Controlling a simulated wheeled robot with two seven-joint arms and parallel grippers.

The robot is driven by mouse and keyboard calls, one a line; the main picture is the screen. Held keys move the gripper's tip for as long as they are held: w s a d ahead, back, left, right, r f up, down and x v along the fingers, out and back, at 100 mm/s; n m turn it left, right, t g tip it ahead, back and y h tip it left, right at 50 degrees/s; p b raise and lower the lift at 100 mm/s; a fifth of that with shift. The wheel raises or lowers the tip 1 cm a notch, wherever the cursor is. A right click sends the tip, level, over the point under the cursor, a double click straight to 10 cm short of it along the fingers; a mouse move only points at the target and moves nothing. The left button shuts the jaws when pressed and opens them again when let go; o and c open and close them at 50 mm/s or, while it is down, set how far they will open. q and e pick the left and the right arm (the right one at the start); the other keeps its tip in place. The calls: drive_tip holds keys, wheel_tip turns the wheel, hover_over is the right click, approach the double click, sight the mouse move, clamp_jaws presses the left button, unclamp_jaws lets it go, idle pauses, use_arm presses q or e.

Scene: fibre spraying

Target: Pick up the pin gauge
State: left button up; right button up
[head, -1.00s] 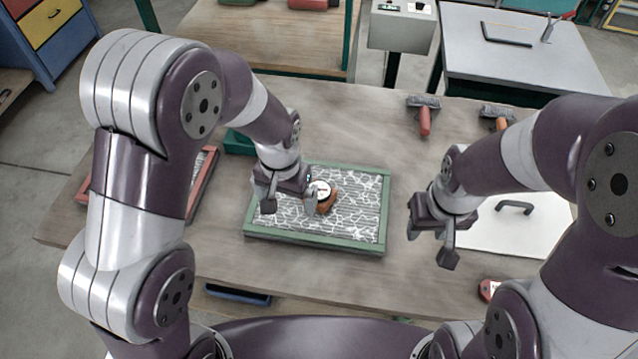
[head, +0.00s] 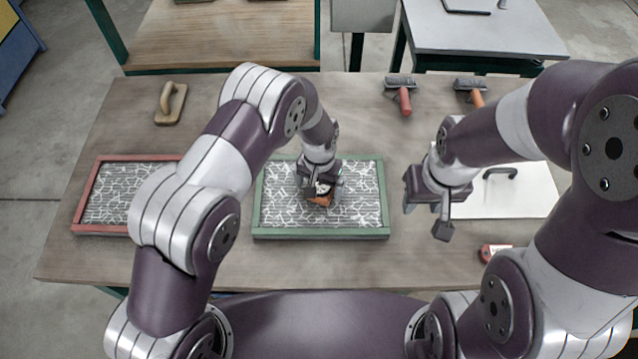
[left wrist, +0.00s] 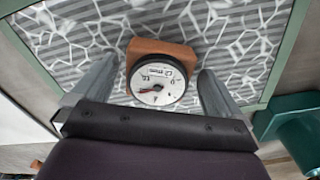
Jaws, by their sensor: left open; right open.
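The pin gauge (head: 320,194) has a round white dial and an orange-brown body. It stands on the patterned panel inside the green frame (head: 263,234). In the left wrist view the gauge (left wrist: 157,82) sits between the two fingers of my left gripper (left wrist: 157,88), with its dial facing the camera. My left gripper (head: 320,188) is open around the gauge, with a gap at each side in the wrist view. It partly hides the gauge in the head view. My right gripper (head: 428,215) is open and empty, to the right of the green frame.
A red-framed panel (head: 78,215) lies at the left. A wooden float (head: 171,104) is at the back left. Two rollers (head: 404,98) (head: 470,88) lie at the back right. A white board with a dark handle (head: 525,190) and a red tool (head: 492,252) are at the right.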

use_arm(q)
drive_tip(key=shift+d+f, duration=0.2)
drive_tip(key=shift+f, duration=0.35)
drive_tip(key=shift+a, duration=0.2)
drive_tip(key=c, duration=1.2)
drive_tip(key=shift+d+r, duration=0.1)
drive_tip(key=shift+d, duration=0.05)
drive_tip(key=shift+c, duration=0.5)
